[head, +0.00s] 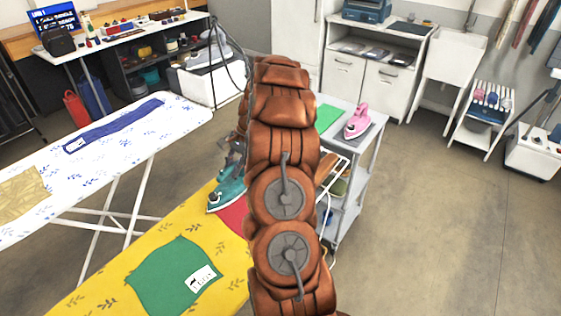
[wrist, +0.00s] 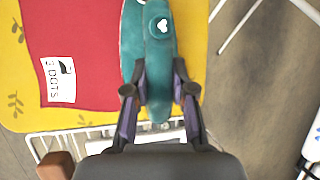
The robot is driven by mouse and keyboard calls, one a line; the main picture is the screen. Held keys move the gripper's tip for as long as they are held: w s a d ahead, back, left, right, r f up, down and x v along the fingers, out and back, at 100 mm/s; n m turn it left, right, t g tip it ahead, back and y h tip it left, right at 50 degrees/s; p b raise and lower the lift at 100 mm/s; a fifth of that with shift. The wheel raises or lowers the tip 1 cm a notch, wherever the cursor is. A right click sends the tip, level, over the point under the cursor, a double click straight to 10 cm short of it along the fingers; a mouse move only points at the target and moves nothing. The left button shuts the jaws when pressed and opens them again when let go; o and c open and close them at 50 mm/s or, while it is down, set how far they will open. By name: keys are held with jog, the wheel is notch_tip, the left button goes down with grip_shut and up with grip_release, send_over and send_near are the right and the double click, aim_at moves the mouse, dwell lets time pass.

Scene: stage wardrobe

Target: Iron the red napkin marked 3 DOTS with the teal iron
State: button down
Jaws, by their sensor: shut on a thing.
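The teal iron (head: 228,187) is at the far end of the yellow ironing board (head: 138,272) in the head view, partly behind my arm. In the wrist view my gripper (wrist: 158,92) is shut on the teal iron (wrist: 150,62). The red napkin (wrist: 82,35) lies on the yellow cover, left of and partly under the iron in that view. Its white label (wrist: 58,82) reads 3 DOTS. In the head view my arm hides most of the red napkin (head: 236,216). I cannot tell whether the iron's sole touches the cloth.
A green napkin (head: 172,277) with a white label lies nearer on the yellow board. A white board (head: 110,165) at left holds a blue strip and a yellowish cloth. A grey cart (head: 352,185) with a pink iron (head: 358,121) stands right of my arm. The floor at right is clear.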

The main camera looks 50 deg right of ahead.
jog(key=shift+d+r, duration=0.1)
jog(key=shift+d, duration=1.85)
notch_tip(320, 180, up, 3)
jog(key=shift+a+f+p, duration=0.15)
jog(key=shift+f+p, duration=0.05)
jog(key=shift+p, duration=0.15)
jog(key=shift+r+p, duration=0.7)
jog(key=shift+r, duration=2.05)
